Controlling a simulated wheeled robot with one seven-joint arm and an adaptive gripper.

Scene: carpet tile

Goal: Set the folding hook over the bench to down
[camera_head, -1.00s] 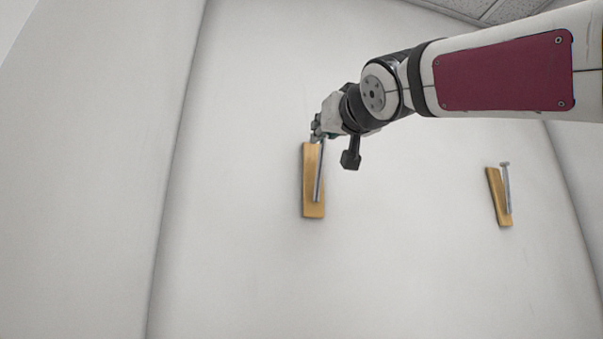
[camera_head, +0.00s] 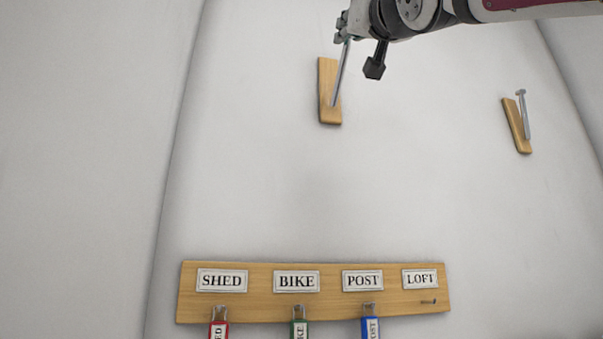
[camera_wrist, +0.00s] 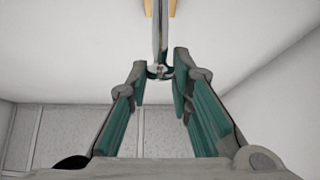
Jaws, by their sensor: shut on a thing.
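A folding hook, a grey metal rod (camera_head: 340,75) on an upright wooden plate (camera_head: 329,95), is on the wall at upper middle. The rod is hinged near the plate's lower end and points up, leaning out to the right. My gripper (camera_head: 342,32) is at the rod's upper end. In the wrist view my gripper (camera_wrist: 160,72) is shut on the rod's tip (camera_wrist: 160,40), with its fingers on either side. A second hook (camera_head: 524,115) on its own plate (camera_head: 516,127) stands folded up at the right. No bench shows.
A wooden key board (camera_head: 235,310) labelled SHED, BIKE, POST and LOFT is low on the wall. The wall between is clear.

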